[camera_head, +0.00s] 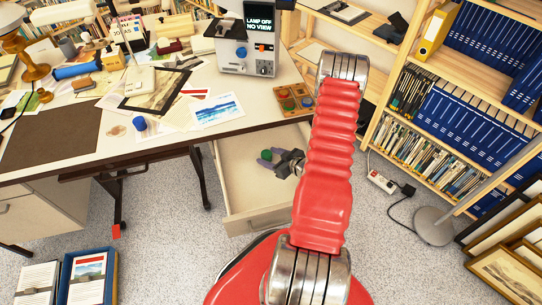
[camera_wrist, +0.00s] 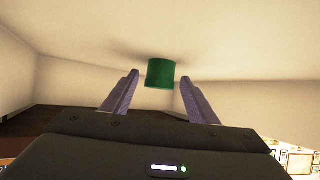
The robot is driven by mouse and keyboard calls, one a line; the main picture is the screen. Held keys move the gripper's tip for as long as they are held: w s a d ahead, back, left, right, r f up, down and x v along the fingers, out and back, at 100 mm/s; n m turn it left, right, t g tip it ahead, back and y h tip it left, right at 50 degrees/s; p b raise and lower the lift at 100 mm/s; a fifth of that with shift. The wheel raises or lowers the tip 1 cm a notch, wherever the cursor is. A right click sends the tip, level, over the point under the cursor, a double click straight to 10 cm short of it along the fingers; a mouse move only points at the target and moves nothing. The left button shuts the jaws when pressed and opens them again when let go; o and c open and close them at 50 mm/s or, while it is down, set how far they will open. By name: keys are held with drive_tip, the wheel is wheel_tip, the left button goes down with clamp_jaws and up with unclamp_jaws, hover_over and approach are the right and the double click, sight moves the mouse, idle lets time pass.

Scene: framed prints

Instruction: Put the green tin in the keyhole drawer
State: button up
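The green tin (camera_head: 266,155) is inside the open drawer (camera_head: 258,219) under the desk's right end. In the wrist view the tin (camera_wrist: 160,73) appears against the pale drawer floor (camera_wrist: 230,45), with a soft shadow by its base; I cannot tell if it touches the floor. My gripper (camera_head: 270,158) reaches down into the drawer. In the wrist view its purple fingers (camera_wrist: 159,78) are spread, one on each side of the tin, with gaps between. A keyhole is not discernible on the drawer front.
A wooden compartment tray (camera_head: 293,99) with small coloured tins sits at the desk's right edge, above the drawer. A blue tin (camera_head: 140,124) stands near the front edge. A bookcase (camera_head: 450,120) and floor lamp base (camera_head: 433,223) are at right.

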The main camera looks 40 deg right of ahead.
drive_tip(key=shift+r, duration=0.1)
drive_tip(key=shift+v, duration=3.8)
drive_tip(key=shift+w+d+r, duration=0.2)
drive_tip(key=shift+w+r, duration=0.05)
drive_tip(key=shift+w, duration=0.05)
drive_tip(key=w+d+r+n+g+h, duration=0.1)
drive_tip(key=w+d+r+g, duration=0.1)
drive_tip(key=w+r, duration=0.3)
wheel_tip(320, 180, up, 15)
drive_tip(key=g+h, duration=0.2)
drive_tip(key=h, duration=0.1)
hover_over(265, 152)
drive_tip(key=a+r, duration=0.5)
drive_tip(key=r, duration=0.2)
drive_tip(key=s+a+r+m+g, duration=0.1)
drive_tip(key=s+a+r, duration=0.2)
drive_tip(key=a+r, duration=0.35)
drive_tip(key=s+a+r+m, duration=0.1)
drive_tip(key=s+a+r, duration=0.35)
drive_tip(key=a, duration=0.25)
drive_tip(key=s+a+r+g+y, duration=0.1)
drive_tip(key=s+a+r+y, duration=0.2)
drive_tip(key=s+a, duration=0.8)
drive_tip(key=shift+s+a+r+g, duration=0.3)
drive_tip(key=shift+a+r, duration=0.4)
drive_tip(key=shift+a, duration=0.55)
